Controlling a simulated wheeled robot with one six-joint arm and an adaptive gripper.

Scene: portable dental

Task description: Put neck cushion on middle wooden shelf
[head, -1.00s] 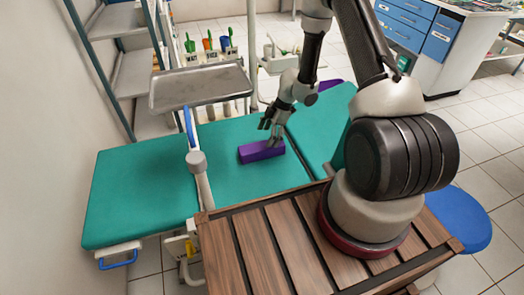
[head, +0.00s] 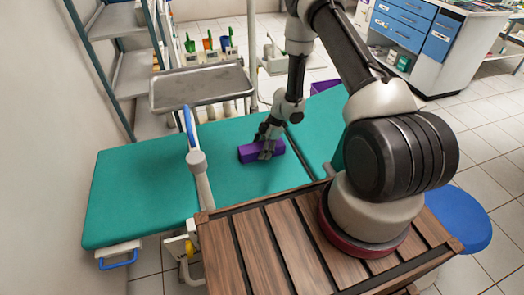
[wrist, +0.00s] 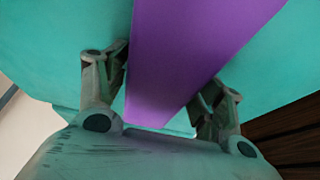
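The neck cushion is probably the purple block (head: 248,153) lying on the teal dental chair (head: 140,190). In the wrist view the purple block (wrist: 185,50) runs between the two fingers. My gripper (head: 267,145) is down over the block's right part, with one finger on each side of it. The fingers are spread and very close to its sides; firm contact is not clear. The block rests on the chair. I cannot make out a middle wooden shelf in these views.
A grey metal tray (head: 200,86) on a blue-handled arm hangs over the chair's far side. A grey shelf rack (head: 130,75) stands at the back left. Another purple piece (head: 325,86) lies at the chair's far end. A blue stool (head: 458,220) is at the right.

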